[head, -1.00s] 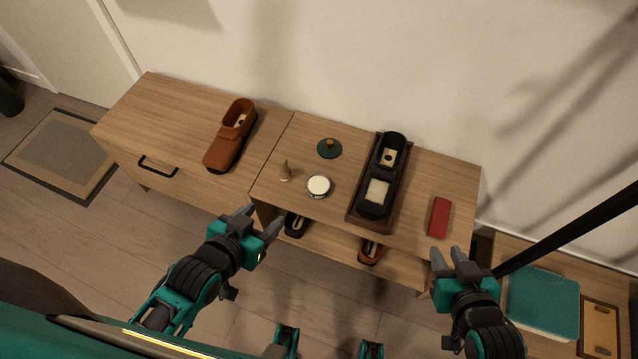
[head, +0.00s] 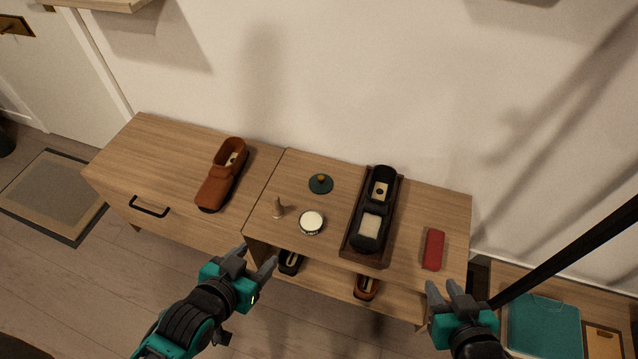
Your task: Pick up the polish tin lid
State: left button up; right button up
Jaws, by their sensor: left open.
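My right gripper (head: 442,292) is open and empty near the bench's front right corner, well away from the lid.
A small tan peg-like object (head: 279,208) stands left of the tin. A dark tray (head: 348,252) holding a black shoe lies right of the lid. A brown shoe (head: 222,176) is at left, a red block (head: 433,249) at right. Shoes sit on the shelf below.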

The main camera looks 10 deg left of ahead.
aim_at(320, 183)
jog(key=i+j+z, duration=0.15)
jog(key=j+z, duration=0.6)
jog(key=i+j+z, duration=0.1)
jog(key=j+z, duration=0.3)
